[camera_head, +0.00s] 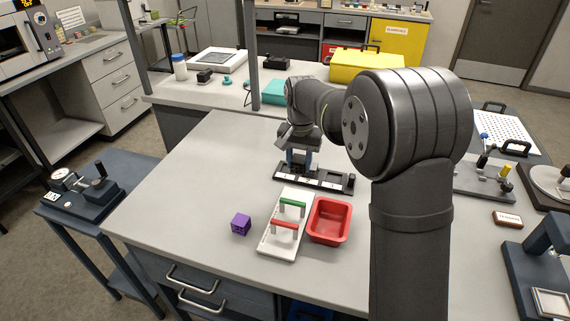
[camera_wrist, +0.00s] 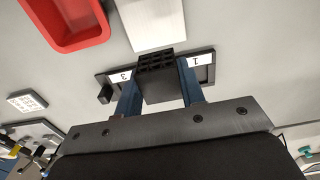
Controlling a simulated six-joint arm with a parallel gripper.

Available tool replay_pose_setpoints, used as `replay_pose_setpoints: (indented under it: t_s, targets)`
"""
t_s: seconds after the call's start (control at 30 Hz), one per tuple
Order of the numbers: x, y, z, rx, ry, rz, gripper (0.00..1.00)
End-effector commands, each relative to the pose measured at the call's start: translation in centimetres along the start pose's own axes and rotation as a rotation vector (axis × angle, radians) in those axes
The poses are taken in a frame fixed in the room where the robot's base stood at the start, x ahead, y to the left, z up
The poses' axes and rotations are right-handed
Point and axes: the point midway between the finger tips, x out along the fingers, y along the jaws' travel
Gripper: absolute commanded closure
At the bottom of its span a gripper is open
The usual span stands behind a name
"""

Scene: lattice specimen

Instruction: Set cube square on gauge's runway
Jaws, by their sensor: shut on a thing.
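My gripper (camera_wrist: 158,88) is shut on a black lattice cube (camera_wrist: 155,64), one blue finger on each side of it. In the head view my gripper (camera_head: 300,164) is over the left half of a black rack (camera_head: 346,184) with numbered white labels. Whether the cube still touches the rack is hard to tell. The gauge (camera_head: 272,244) is a pale plate with a green bar (camera_head: 292,202) and a red bar (camera_head: 284,224) raised across it. It lies in front of the rack, and its pale end (camera_wrist: 152,22) shows in the wrist view.
A purple lattice cube (camera_head: 241,223) sits left of the gauge. A red bin (camera_head: 330,220) stands close on the gauge's right. The bench left of the rack is clear. My own arm hides part of the bench at right.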

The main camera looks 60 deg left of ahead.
Motion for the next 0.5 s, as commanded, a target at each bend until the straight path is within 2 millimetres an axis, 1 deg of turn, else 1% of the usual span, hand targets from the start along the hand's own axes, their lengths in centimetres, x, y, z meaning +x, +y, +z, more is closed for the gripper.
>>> replay_pose_setpoints:
  t_s: [0.03, 0.2, 0.3, 0.5]
  targets:
    - [0.4, 0.3, 0.5, 0.002, -0.003, 0.002, 0.86]
    - [2.2, 0.7, 2.4, 0.013, -0.002, 0.001, 0.86]
    - [3.0, 0.8, 2.9, 0.017, -0.001, 0.001, 0.86]
    - [4.5, 0.8, 3.0, 0.018, 0.000, 0.001, 0.86]
